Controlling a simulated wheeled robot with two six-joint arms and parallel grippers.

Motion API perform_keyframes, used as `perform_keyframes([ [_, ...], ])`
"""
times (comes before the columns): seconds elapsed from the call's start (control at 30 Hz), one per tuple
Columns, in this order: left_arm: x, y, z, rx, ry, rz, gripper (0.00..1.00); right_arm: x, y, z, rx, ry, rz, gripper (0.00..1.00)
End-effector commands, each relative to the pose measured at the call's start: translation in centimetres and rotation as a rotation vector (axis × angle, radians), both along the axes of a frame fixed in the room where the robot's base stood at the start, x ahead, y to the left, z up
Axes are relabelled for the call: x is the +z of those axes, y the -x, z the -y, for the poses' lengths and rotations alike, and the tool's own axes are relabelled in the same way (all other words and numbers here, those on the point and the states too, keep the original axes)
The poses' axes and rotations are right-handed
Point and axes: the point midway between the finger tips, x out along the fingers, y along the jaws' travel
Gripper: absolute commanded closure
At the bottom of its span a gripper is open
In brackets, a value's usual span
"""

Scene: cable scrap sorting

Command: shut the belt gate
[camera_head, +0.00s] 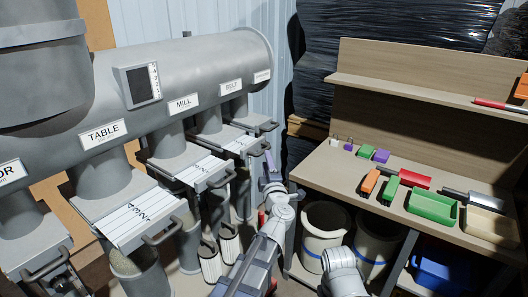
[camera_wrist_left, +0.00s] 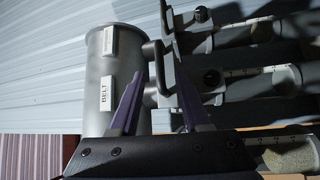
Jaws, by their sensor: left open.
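The belt gate (camera_head: 236,141) is a flat pale plate with dark lines, sticking out under the duct marked BELT (camera_head: 231,87). Its dark bar handle (camera_head: 256,148) faces the bench side. My left gripper (camera_head: 268,160) is open beside this handle, with purple fingers. In the left wrist view the open fingers (camera_wrist_left: 158,100) point at a bent handle (camera_wrist_left: 157,65), which shows between and just beyond the fingertips. The BELT label (camera_wrist_left: 106,93) shows there on a grey duct. I cannot tell whether the fingers touch the handle. My right gripper is out of view.
The mill gate (camera_head: 200,169) and table gate (camera_head: 130,214) stick out to the left, with handles in front. The farthest gate (camera_head: 250,122) is close behind. A workbench (camera_head: 335,178) with trays and tools stands at right, with buckets (camera_head: 325,225) below.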

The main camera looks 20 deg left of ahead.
Motion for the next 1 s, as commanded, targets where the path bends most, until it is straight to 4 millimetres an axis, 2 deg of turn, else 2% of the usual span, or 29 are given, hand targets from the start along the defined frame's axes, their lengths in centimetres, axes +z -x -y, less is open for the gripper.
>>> perform_keyframes([
  [0.33, 0.8, -5.0, -2.1, 0.001, -0.001, 0.001, 0.53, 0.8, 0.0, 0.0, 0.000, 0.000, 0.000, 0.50],
  [0.47, 0.9, -5.6, -2.5, 0.000, -0.001, 0.000, 0.53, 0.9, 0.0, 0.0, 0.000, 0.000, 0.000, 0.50],
  [0.7, 0.9, -5.6, -2.5, -0.001, -0.001, 0.000, 0.54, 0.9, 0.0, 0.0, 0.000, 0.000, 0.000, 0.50],
  [1.0, 0.9, -5.6, -2.5, -0.001, -0.001, 0.000, 0.88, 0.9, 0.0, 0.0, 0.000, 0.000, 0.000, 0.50],
])
